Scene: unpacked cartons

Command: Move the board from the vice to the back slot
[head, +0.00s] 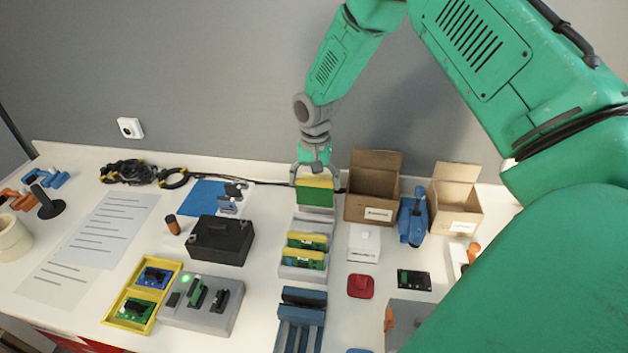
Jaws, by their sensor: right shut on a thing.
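My right gripper (315,173) is shut on a green board (315,196) with a yellow top edge. It holds the board upright at the far end of a light grey slotted rack (302,272). I cannot tell whether the board's lower edge is in the back slot or just above it. Two other green boards with yellow edges stand in the nearer slots of the rack. The blue vice (300,325) is in front of the rack, and no board shows in its jaws. My left gripper is not in view.
Open cartons (372,208) stand close to the right of the held board, with a blue tool (413,218) beside them. A black box (220,240) and a grey fixture with a green light (200,304) are at the left. Cables (128,172) lie at the back.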

